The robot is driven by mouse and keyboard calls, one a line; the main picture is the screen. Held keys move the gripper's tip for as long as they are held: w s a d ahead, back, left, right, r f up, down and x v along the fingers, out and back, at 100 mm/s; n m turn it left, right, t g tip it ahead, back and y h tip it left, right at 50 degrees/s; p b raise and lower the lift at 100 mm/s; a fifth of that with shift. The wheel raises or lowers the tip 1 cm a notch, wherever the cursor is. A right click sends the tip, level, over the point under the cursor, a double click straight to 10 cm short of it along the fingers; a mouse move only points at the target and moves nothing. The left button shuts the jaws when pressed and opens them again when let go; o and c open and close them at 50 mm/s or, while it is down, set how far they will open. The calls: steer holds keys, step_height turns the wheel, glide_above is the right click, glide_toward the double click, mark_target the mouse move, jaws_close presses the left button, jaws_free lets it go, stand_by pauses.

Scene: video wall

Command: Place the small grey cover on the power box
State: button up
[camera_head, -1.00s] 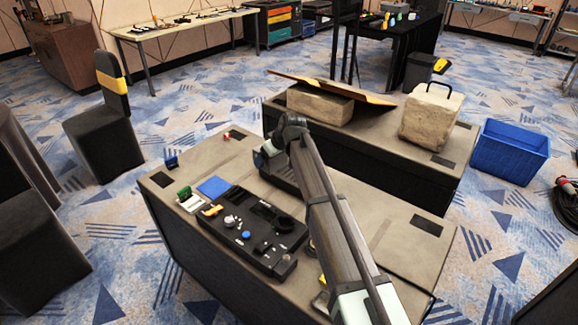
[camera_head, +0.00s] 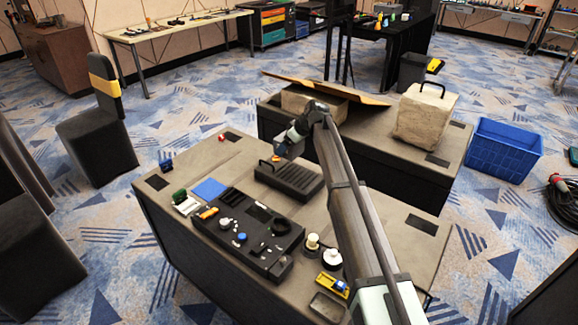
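A long black panel (camera_head: 232,246) with knobs, switches and an orange-handled item lies on the front table. A dark ridged box (camera_head: 296,184) lies behind it; I cannot tell which of the two is the power box. My gripper (camera_head: 281,153) is above the far edge of the ridged box, pointing down-left. A small orange part shows just beside its tip. The fingers are too small to tell whether they are open or hold anything. I cannot make out a small grey cover for certain.
A blue square (camera_head: 209,188), a green item (camera_head: 180,196), a white round piece (camera_head: 331,259), a yellow tool (camera_head: 333,284) and a shallow grey tray (camera_head: 327,307) lie around the panel. Behind stands another table with a stone-like block (camera_head: 426,115). A blue crate (camera_head: 503,150) is on the floor.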

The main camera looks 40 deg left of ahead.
mark_target(298, 154)
step_height(298, 154, down, 9)
steer(key=shift+f, duration=0.1)
stand_by(0.4)
steer(key=shift+f, duration=0.15)
steer(key=o, duration=0.8)
steer(key=v, duration=1.2)
